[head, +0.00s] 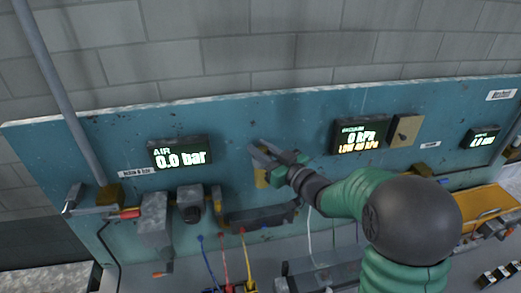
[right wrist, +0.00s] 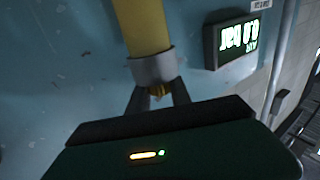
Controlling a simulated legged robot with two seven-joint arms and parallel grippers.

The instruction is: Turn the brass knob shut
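My right gripper (head: 264,156) reaches the teal panel just right of the AIR display. In the head view only a yellow part (head: 261,179) shows beside the gripper; the brass piece is hidden. My left gripper is not in view.
The AIR display (head: 180,154) reads 0.0 bar. A vacuum display (head: 359,135) and a tan box with a dial (head: 405,131) are to the right. Below are a dark bar (head: 260,215), grey fittings (head: 155,220) and coloured cables (head: 224,262).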

